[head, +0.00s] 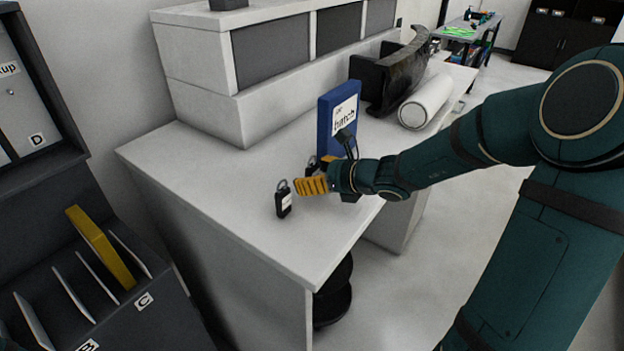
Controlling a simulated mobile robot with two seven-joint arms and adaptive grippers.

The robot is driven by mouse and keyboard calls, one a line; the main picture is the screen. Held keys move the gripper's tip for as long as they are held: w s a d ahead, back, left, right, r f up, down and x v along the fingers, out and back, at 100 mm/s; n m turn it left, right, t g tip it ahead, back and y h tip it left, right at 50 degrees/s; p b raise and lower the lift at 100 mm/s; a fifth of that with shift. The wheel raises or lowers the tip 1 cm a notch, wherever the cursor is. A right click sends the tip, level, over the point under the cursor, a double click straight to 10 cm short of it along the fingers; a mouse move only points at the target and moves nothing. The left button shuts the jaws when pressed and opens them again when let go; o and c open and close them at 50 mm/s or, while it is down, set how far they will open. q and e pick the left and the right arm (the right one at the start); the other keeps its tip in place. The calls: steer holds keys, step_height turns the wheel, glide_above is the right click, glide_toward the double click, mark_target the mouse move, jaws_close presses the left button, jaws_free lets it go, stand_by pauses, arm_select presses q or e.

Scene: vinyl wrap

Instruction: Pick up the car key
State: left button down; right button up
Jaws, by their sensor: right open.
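A black car key (284,204) with a pale label and a metal ring sits on the white desk near its front edge. A second dark key-like item (311,168) with a ring is partly hidden behind my right gripper. My right gripper (310,174) has yellow fingers and is open, low over the desk. Its nearer finger is just right of the first key, with a small gap in the picture. The second item shows around the space between the fingers; I cannot tell whether they touch it. My left gripper is not in view.
A blue box (340,122) stands behind my right gripper. A white roll (426,101) and a black curved object (398,78) lie farther back. A grey rack (92,300) with a yellow panel (100,246) is at left. The desk's (190,150) left part is clear.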

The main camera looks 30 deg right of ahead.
steer(key=shift+w+a+f, duration=0.1)
steer(key=shift+w, duration=0.15)
steer(key=c, duration=1.2)
step_height(320, 180, up, 10)
steer(key=p, duration=0.3)
steer(key=shift+p, duration=0.4)
